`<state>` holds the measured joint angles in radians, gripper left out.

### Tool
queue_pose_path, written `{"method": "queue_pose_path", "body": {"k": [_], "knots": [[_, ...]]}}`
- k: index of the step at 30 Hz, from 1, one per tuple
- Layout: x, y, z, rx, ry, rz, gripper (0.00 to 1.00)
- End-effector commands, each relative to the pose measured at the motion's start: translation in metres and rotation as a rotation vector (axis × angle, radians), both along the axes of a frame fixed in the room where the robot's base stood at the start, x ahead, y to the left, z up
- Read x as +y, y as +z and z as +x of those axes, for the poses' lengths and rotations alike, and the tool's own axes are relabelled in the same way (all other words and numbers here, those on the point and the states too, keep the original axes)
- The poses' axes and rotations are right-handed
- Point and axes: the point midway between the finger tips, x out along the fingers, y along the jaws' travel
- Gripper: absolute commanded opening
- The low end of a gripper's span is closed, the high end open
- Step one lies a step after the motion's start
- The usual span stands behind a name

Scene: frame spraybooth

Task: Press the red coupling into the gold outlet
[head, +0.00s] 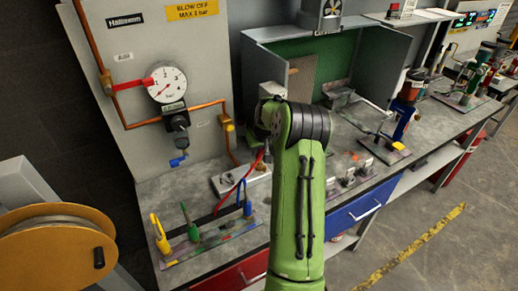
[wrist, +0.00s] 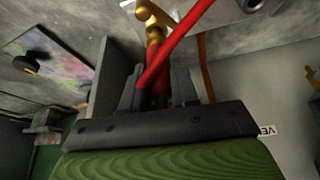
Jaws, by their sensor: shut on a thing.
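My gripper (wrist: 157,88) is shut on the red coupling (wrist: 160,78), which shows between the two dark fingers in the wrist view. A red hose (wrist: 183,32) crosses in front of the coupling and hides part of it. The gold outlet (wrist: 147,14) shows just past the fingertips, nearly in line with the coupling. I cannot tell whether the two touch or are joined. In the head view my green arm hides the gripper and the coupling; the hose (head: 228,200) hangs out to its left.
A grey block (head: 228,181) sits on the bench left of my arm. A rack (head: 212,234) with yellow, green and blue hooked tools stands near the front edge. A pressure gauge (head: 167,83) and copper pipe (head: 207,104) are on the back panel. A grey-walled booth (head: 383,62) stands behind.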

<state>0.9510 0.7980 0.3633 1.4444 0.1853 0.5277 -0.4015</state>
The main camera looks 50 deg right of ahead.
Motion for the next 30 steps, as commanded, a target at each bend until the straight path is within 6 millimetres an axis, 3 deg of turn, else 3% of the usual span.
{"method": "queue_pose_path", "body": {"k": [20, 21, 26, 30], "knots": [[0.0, -0.016, 0.0, 0.001, 0.0, 0.0, 0.0], [0.0, -0.016, 0.0, 0.002, 0.0, 0.001, 0.32], [0.0, -0.015, 0.0, 0.001, 0.0, 0.0, 0.56], [0.0, -0.015, 0.0, 0.001, 0.0, 0.0, 0.58]]}}
